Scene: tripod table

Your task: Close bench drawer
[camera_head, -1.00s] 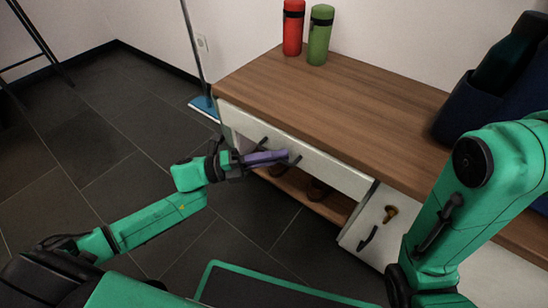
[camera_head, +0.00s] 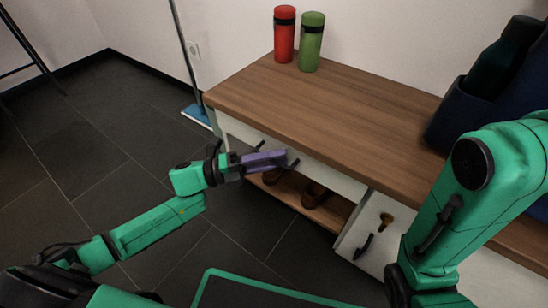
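The wooden bench (camera_head: 330,115) runs from the upper left to the right. Its wide white drawer (camera_head: 334,178) lies under the top, with its front near the top's front edge; I cannot tell whether it is fully flush. Two dark handle parts (camera_head: 294,164) show on the drawer front. My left gripper (camera_head: 284,158) has purple fingers that reach across the middle of the drawer front, at or very near it. They look close together, but the gap between them is unclear. My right arm stands at the right; its gripper is out of view.
A red bottle (camera_head: 284,35) and a green bottle (camera_head: 311,42) stand at the bench's back left. A dark blue container (camera_head: 462,125) sits at the right. Brown shoes (camera_head: 314,194) rest on the shelf below. A white front with a dark handle (camera_head: 363,246) is lower right.

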